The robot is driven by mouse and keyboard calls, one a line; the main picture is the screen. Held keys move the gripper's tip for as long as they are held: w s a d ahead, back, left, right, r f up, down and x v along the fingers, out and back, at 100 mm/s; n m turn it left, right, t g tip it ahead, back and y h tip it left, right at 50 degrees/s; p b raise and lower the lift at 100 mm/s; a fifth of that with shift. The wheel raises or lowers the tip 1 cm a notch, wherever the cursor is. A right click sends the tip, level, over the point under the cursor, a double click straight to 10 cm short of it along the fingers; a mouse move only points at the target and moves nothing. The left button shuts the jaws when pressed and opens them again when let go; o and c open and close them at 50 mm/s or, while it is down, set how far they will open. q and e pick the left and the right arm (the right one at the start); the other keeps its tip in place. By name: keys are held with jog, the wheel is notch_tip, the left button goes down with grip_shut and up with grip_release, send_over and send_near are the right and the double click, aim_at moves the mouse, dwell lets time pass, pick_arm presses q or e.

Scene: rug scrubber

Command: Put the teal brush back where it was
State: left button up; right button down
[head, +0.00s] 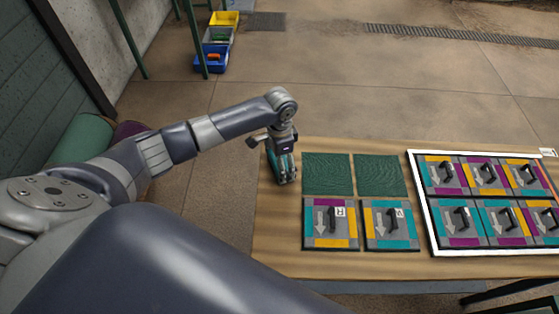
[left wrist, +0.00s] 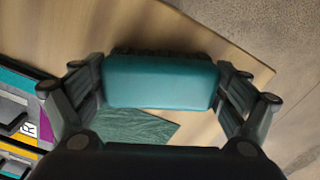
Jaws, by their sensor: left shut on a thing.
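The teal brush (left wrist: 160,82) is a rounded teal block with dark bristles along its far edge. It sits between the two fingers of my left gripper (left wrist: 160,90), which is shut on it. In the head view the left gripper (head: 283,165) is over the left end of the wooden table (head: 275,245), with a bit of the brush (head: 273,160) showing. It is left of the green mat squares. I cannot tell whether the brush touches the table. My right gripper is not in view.
Two green mat squares (head: 327,174) and two coloured tiles with black handles (head: 331,236) lie on the table. A white-framed panel (head: 433,240) holds several similar tiles at right. Yellow and blue bins (head: 212,62) stand on the floor behind. Rolled rugs lie at left.

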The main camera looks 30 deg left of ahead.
pick_arm(q)
jog(key=o, duration=0.9)
notch_tip(320, 180, up, 12)
jog(key=shift+r+b, duration=0.15)
jog(key=shift+b, duration=0.3)
jog(key=shift+s, duration=0.1)
